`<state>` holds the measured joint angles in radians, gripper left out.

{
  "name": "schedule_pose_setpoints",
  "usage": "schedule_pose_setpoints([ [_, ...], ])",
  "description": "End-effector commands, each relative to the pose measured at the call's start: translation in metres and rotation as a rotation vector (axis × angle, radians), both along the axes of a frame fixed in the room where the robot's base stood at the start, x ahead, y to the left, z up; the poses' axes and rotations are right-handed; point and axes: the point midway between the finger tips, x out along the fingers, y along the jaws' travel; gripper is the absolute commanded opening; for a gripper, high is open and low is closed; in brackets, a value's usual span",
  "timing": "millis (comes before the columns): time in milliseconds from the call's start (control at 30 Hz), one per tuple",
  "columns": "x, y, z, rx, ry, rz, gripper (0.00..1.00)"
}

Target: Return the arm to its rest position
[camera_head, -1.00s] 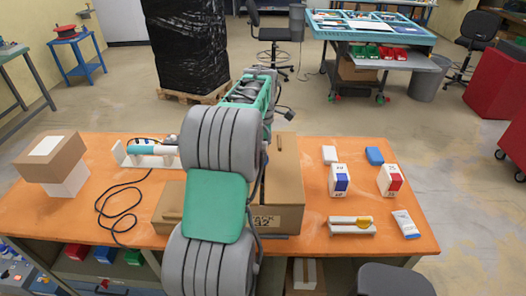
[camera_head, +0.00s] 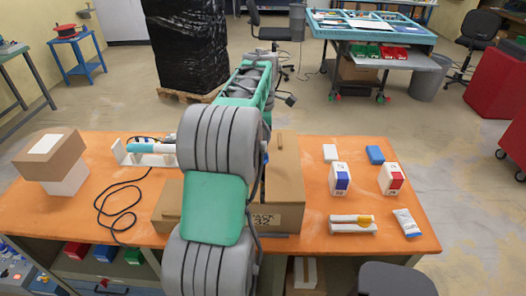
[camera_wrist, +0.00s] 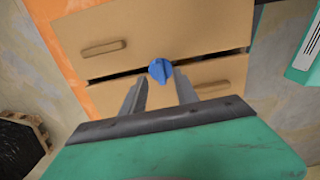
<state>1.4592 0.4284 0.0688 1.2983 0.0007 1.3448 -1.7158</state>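My arm (camera_head: 215,205) reaches over the orange table in the head view and hides my gripper there. In the wrist view my gripper (camera_wrist: 160,82) has two grey fingers standing apart. A small blue object (camera_wrist: 160,70) shows just beyond and between the fingertips, at the dark gap between two box flaps. No finger visibly presses on it. The cardboard box (camera_head: 276,218), marked "PACK 32", stands on the table, partly hidden behind my arm. Its flaps with hand slots (camera_wrist: 104,48) fill much of the wrist view.
On the table (camera_head: 310,245) are white-and-blue (camera_head: 340,180) and white-and-red (camera_head: 391,179) boxes, several small items, a stacked brown box (camera_head: 50,157) at left and a black cable (camera_head: 118,205). A black wrapped pallet (camera_head: 187,45) stands behind. A chair (camera_head: 395,280) is at the front right.

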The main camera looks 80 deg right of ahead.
Motion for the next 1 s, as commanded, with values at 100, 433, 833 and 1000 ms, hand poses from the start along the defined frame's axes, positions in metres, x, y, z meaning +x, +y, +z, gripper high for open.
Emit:
schedule_pose_setpoints([
  [100,0.000,-0.001,0.022,-0.003,-0.001,0.000,0.36],
  [433,0.000,0.000,0.040,0.002,0.001,0.000,0.36],
  [833,0.081,0.040,0.054,-0.040,-0.012,-0.009,0.36],
  [1000,0.192,0.142,0.065,-0.097,-0.066,-0.053,0.36],
])
